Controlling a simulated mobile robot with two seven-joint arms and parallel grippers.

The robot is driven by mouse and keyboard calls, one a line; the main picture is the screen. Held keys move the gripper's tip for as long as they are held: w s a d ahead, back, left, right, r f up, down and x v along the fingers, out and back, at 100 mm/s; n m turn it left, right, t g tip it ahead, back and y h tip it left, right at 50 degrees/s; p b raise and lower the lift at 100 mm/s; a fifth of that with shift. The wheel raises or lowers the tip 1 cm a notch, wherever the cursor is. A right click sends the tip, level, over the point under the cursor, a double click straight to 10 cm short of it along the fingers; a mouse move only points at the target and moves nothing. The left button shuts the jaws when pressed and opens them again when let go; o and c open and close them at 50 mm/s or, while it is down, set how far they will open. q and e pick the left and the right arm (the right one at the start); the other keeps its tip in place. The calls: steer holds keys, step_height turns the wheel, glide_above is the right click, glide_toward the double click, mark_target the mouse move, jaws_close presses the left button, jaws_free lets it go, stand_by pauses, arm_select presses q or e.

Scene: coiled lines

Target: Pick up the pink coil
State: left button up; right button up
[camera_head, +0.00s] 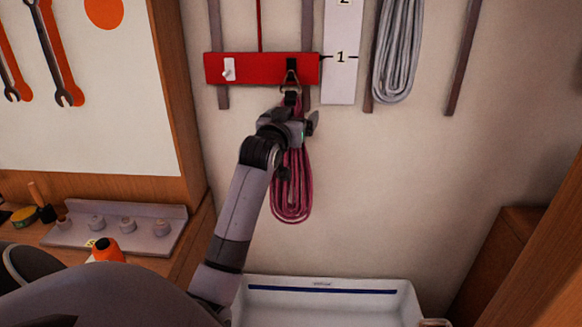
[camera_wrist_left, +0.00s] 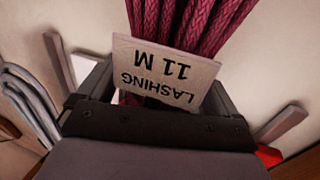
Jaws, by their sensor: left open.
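The pink coil (camera_head: 292,197) hangs below a dark hook on the red bar (camera_head: 240,69) on the wall. My left gripper (camera_head: 299,145) is open at the upper part of the coil and hides some of it. In the left wrist view the pink strands (camera_wrist_left: 190,22) run up from behind a pale tag (camera_wrist_left: 165,72) reading "LASHING 11 M", seen upside down. The tag stands between the spread fingers and hides the strands there. I cannot tell whether the fingers touch the coil. My right gripper is not in view.
A grey coil (camera_head: 398,52) hangs to the right, beside a white numbered board (camera_head: 341,85). A white tray (camera_head: 320,309) lies below the pink coil. A workbench with a grey holder (camera_head: 120,231) and an orange-topped item (camera_head: 106,251) is at the left. The wall right of the pink coil is bare.

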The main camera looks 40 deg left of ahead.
arm_select(q)
jaws_close()
steer(key=shift+r, duration=0.1)
steer(key=shift+r, duration=0.1)
steer(key=shift+r, duration=0.7)
steer(key=s+d+b, duration=0.2)
steer(key=s+d, duration=0.9)
steer(key=s, duration=0.3)
steer(key=shift+d, duration=0.3)
